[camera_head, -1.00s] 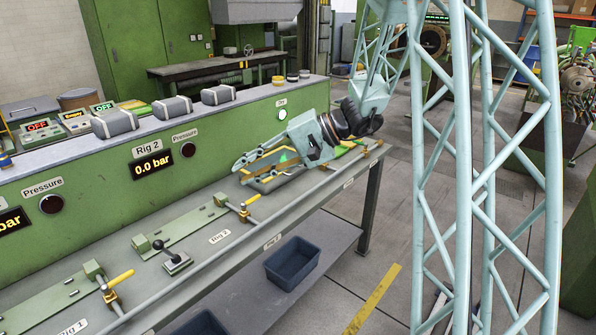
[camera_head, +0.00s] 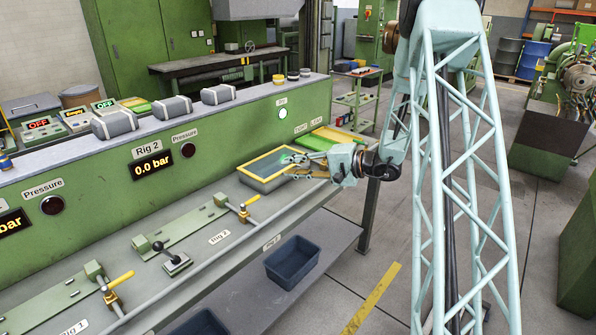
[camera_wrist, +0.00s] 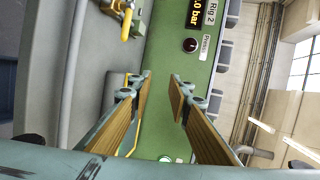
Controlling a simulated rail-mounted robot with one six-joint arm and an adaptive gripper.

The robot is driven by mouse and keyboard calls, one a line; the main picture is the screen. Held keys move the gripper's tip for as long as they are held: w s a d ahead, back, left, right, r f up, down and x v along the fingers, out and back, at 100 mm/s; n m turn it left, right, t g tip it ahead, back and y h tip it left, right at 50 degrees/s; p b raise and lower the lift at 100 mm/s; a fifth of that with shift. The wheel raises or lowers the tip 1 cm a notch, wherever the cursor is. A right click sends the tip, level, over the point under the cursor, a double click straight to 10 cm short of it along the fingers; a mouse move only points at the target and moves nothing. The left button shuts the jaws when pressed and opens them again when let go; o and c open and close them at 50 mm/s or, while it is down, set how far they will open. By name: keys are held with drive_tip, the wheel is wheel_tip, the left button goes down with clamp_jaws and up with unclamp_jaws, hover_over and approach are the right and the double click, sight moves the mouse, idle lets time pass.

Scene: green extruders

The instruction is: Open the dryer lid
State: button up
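A low grey box with a yellow rim (camera_head: 243,172) stands at the far end of the bench, below a lit round button. It seems to be the dryer. A flat grey-green panel (camera_head: 268,164) fills its rim, probably the lid lying flat; I cannot tell surely. My gripper (camera_head: 292,166) is at the box's right side, fingers pointing left, near its right edge; contact cannot be told. In the wrist view my gripper (camera_wrist: 160,78) has its two wood-coloured fingers apart with nothing between the tips. A thin yellow edge (camera_wrist: 138,134) shows beyond the left finger.
A green panel wall (camera_head: 225,145) with a lit button (camera_head: 283,112) runs behind the bench. A yellow-green tray (camera_head: 328,138) lies beyond the box. Clamps with yellow handles (camera_head: 246,206) stand nearer. A blue bin (camera_head: 292,262) sits on the lower shelf.

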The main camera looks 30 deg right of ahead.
drive_tip(key=w+d+f+m+t+h, duration=0.1)
drive_tip(key=d+f, duration=0.2)
drive_tip(key=d, duration=0.2)
drive_tip(key=w+d+f+m+t+h, duration=0.1)
drive_tip(key=d+f, duration=0.2)
drive_tip(key=d, duration=0.2)
drive_tip(key=w+d+f+m+h+p, duration=0.1)
drive_tip(key=d+f, duration=0.2)
drive_tip(key=d, duration=0.2)
drive_tip(key=shift+f+t+h, duration=0.3)
drive_tip(key=shift+f+t, duration=0.1)
drive_tip(key=shift+b+x, duration=0.45)
drive_tip(key=shift+x, duration=6.4)
drive_tip(key=shift+c, duration=0.2)
clamp_jaws()
